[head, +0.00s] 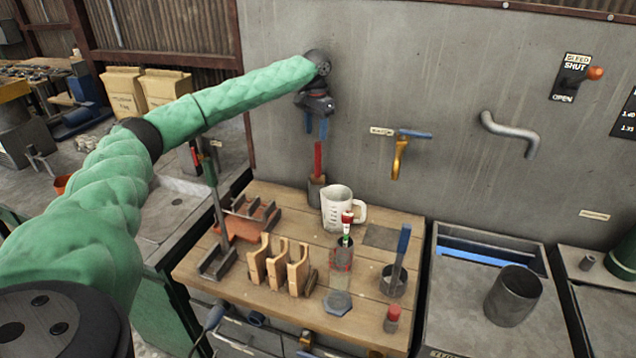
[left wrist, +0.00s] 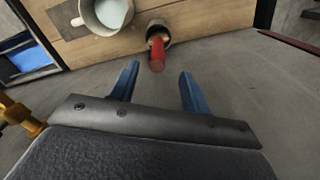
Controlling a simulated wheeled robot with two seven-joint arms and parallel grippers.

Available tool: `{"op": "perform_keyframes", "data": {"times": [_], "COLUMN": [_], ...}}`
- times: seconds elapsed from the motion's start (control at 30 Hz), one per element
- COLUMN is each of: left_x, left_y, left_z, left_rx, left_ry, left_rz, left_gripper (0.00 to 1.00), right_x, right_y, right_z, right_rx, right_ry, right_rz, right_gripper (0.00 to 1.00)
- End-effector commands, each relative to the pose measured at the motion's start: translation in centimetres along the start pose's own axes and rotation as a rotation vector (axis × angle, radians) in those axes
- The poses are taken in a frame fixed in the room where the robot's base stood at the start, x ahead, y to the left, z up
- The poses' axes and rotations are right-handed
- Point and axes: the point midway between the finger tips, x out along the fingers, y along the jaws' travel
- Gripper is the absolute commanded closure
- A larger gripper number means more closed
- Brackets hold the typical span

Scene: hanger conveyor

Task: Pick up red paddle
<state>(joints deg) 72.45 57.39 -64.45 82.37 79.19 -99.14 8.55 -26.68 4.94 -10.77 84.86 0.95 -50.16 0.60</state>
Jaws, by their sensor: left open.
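The red paddle (head: 318,158) stands upright in a small dark holder (head: 316,190) at the back of the wooden bench, near the wall. In the left wrist view the red paddle (left wrist: 157,52) points up toward the camera from its holder (left wrist: 159,33). My left gripper (head: 316,130) is open and empty, above the paddle, with its blue fingers pointing down. In the left wrist view the fingers (left wrist: 158,82) are apart, and the paddle's end shows just beyond the gap between them. My right gripper is not in view.
A white measuring jug (head: 336,212) stands right beside the holder. Wooden stands (head: 278,266), a tube with a red-topped tool (head: 343,250) and a cup with a blue-handled tool (head: 394,282) stand nearer the front. The grey wall (head: 420,70) with a yellow tap (head: 399,160) is close behind.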

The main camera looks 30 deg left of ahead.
Motion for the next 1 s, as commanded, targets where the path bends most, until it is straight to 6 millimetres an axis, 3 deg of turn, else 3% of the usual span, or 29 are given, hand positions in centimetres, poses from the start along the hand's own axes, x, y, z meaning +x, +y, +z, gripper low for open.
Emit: {"op": "perform_keyframes", "data": {"times": [0.03,0.2,0.33,0.7,1.0], "left_x": [1.0,1.7,2.1,4.8,7.2], "left_y": [0.0,0.0,0.0,0.1,0.3], "left_z": [0.0,0.0,0.0,-0.1,-0.5], "left_rx": [0.0,0.0,0.0,0.0,0.0], "left_ry": [0.0,0.0,0.0,-0.001,-0.001], "left_rz": [0.0,0.0,0.0,0.0,0.0], "left_gripper": [0.53,0.53,0.53,0.53,0.53], "right_x": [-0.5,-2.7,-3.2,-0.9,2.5], "right_y": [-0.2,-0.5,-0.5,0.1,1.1], "right_z": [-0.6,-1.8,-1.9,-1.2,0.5], "right_rx": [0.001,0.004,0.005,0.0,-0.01], "right_ry": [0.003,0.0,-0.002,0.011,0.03], "right_rz": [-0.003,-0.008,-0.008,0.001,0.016], "right_gripper": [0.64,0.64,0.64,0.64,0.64]}}
